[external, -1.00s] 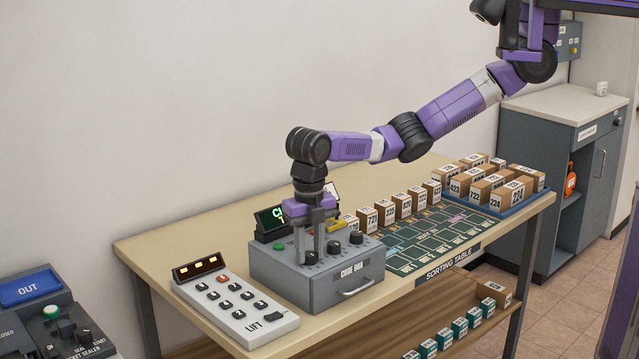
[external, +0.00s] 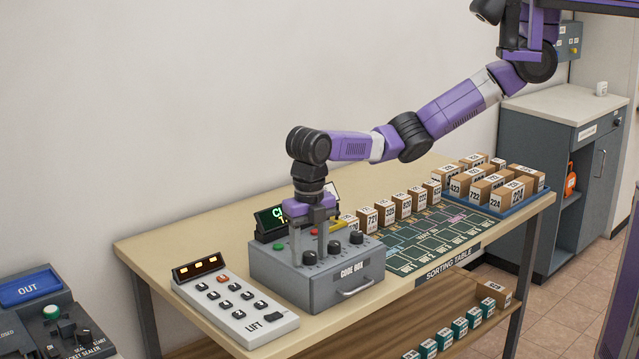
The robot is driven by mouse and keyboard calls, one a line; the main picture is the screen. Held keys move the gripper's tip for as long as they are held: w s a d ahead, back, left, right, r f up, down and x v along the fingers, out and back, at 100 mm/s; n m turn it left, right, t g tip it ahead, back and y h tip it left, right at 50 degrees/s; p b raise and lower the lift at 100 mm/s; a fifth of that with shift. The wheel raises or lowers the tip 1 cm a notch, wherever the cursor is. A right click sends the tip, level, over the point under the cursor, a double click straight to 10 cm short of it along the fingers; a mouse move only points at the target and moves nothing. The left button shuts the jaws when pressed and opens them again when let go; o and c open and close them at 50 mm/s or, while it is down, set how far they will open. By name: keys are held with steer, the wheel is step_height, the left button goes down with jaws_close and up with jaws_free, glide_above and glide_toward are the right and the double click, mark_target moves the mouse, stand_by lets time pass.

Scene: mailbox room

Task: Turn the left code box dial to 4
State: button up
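The grey code box (external: 318,285) sits on the sorting table, with a row of black dials on its top. The left dial (external: 310,258) is at the front left. The middle dial (external: 334,247) and right dial (external: 356,237) are to its right. My gripper (external: 308,250) points straight down over the left dial, its two fingers spread on either side of it. I cannot tell whether the fingers touch the dial. A small display (external: 272,219) with green and yellow characters stands behind the box, partly hidden by my gripper. The dial's setting is too small to read.
A white lift keypad (external: 236,308) lies left of the box. A green sorting mat (external: 430,238) and a row of small parcels (external: 385,212) are to the right. A blue tray (external: 534,201) of parcels is at the table's far end.

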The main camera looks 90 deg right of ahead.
mark_target(310, 254)
step_height(310, 254, up, 8)
steer(key=shift+f+b, duration=0.1)
steer(key=shift+b, duration=0.7)
